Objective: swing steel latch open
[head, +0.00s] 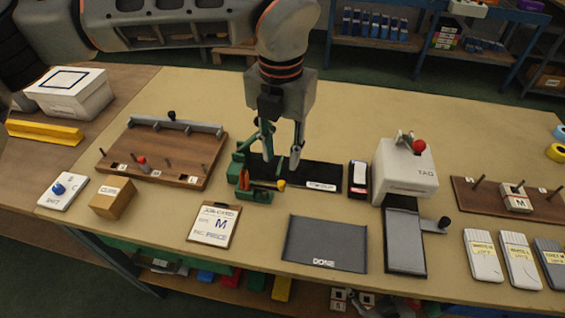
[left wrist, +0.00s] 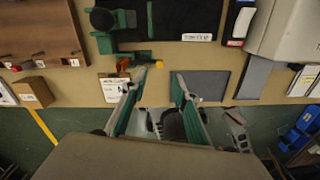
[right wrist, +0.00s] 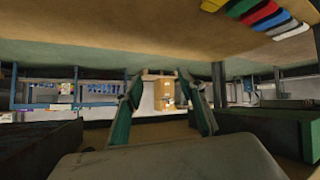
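A grey metal bar (head: 185,126) with a black knob (head: 171,115) lies along the back edge of the brown wooden peg board (head: 150,163); it looks like the steel latch, though I cannot tell for certain. The bar looks closed along the board. My left gripper (head: 281,168) is open and empty, to the right of the board, above the black mat beside the green fixture (head: 253,194). In the left wrist view its fingers (left wrist: 162,72) are spread, and the board (left wrist: 38,35) shows at upper left. My right gripper (right wrist: 157,88) is open and empty, away from the tabletop objects.
A white tag machine (head: 405,170) with a red-knobbed lever and a dark DONE mat (head: 326,243) lie to the right. The tabletop behind the board is clear.

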